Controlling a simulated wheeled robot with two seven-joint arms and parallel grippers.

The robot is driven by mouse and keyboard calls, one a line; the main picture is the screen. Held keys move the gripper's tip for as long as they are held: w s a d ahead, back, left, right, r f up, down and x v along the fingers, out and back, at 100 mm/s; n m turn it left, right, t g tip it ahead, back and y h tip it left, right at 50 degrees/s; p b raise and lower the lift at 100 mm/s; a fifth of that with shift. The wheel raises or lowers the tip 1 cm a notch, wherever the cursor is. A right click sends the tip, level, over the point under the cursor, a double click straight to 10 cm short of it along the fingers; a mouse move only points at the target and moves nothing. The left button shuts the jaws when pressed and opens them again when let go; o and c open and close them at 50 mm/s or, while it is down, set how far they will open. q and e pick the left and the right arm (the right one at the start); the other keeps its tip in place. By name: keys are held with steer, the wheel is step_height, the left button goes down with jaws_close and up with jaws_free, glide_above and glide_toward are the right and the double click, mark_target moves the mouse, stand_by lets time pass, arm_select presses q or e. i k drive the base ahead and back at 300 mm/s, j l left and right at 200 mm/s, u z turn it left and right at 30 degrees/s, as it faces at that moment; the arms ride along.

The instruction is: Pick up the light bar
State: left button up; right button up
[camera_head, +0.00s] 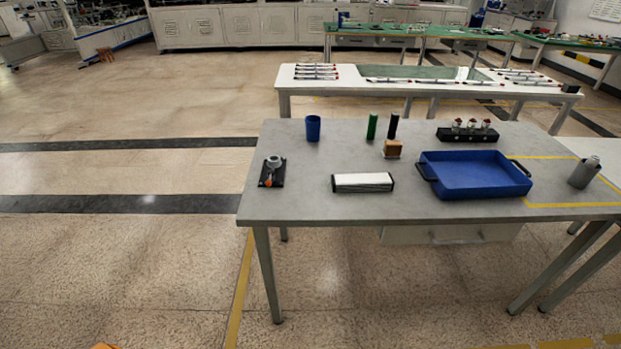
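The light bar (362,182) looks like a short white bar with black end caps. It lies flat near the front edge of the grey table (290,207), left of the blue tray. Nothing touches or covers it. Neither of my grippers shows in the head view, so their state is hidden.
A blue tray (424,171) with handles stands right of the bar. A blue cup (313,128), a green cylinder (372,126), a small wooden block (392,148), a black rack (450,135), a grey cup (583,174) and a black-based tool (271,171) stand around. The front left tabletop is clear.

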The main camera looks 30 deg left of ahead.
mark_target(366, 181)
steer(key=k+u, duration=0.1)
steer(key=u, duration=0.35)
steer(key=i+l+u, duration=0.3)
steer(key=i+l, duration=0.2)
steer(key=l, duration=0.2)
steer(key=i+l+u, duration=0.15)
steer(key=l, duration=0.25)
steer(key=i+l+u, duration=0.15)
steer(key=l, duration=0.25)
steer(key=i, duration=0.1)
